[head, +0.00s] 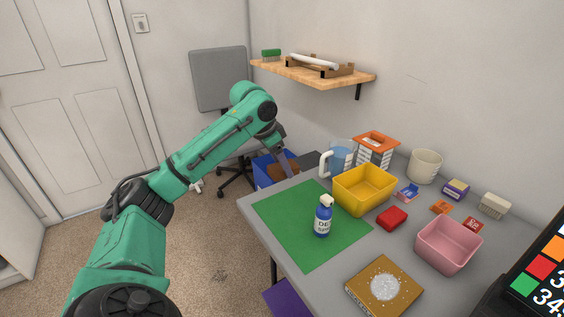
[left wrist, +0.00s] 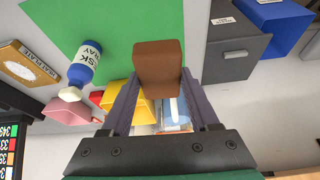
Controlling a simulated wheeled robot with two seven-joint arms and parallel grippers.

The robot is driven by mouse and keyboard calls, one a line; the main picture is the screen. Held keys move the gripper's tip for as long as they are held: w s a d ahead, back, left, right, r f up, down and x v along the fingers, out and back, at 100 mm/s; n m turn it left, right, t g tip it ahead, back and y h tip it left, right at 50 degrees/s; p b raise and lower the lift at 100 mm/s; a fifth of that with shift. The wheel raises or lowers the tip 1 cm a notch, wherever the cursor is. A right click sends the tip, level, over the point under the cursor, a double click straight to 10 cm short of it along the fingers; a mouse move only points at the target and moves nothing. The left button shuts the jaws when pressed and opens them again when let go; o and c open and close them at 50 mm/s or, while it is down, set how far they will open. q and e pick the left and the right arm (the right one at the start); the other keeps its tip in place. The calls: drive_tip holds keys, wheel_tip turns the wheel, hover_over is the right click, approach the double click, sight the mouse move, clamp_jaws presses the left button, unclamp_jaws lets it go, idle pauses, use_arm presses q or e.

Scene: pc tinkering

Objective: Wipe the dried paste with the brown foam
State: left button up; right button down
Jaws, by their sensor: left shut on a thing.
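My left gripper (head: 285,168) is shut on the brown foam (left wrist: 158,62), a block that shows clearly between the fingers in the left wrist view. In the head view the foam (head: 276,173) is held at the table's far left corner, partly hidden by the gripper. The dried paste (head: 385,287) is a pale speckled round patch on top of the brown-gold heat plate (head: 356,294), at the near right of the table. The foam is well apart from the paste. My right gripper is in neither view.
A blue spray bottle (head: 323,220) stands upright on the green mat (head: 285,225). A yellow bin (head: 364,190), a red block (head: 392,218) and a pink bin (head: 448,246) stand right of it. A blue jug (head: 341,160) is behind. A shelf (head: 300,77) hangs above.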

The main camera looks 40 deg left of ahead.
sight(282, 177)
use_arm(q)
wheel_tip(282, 177, down, 4)
drive_tip(key=shift+f+b, duration=0.2)
drive_tip(key=shift+b, duration=0.85)
drive_tip(key=o, duration=1.3)
drive_tip(key=shift+c, duration=0.2)
drive_tip(key=shift+f, duration=0.15)
drive_tip(key=shift+f+b, duration=1.05)
drive_tip(key=shift+f, duration=2)
drive_tip(key=shift+c, duration=0.3)
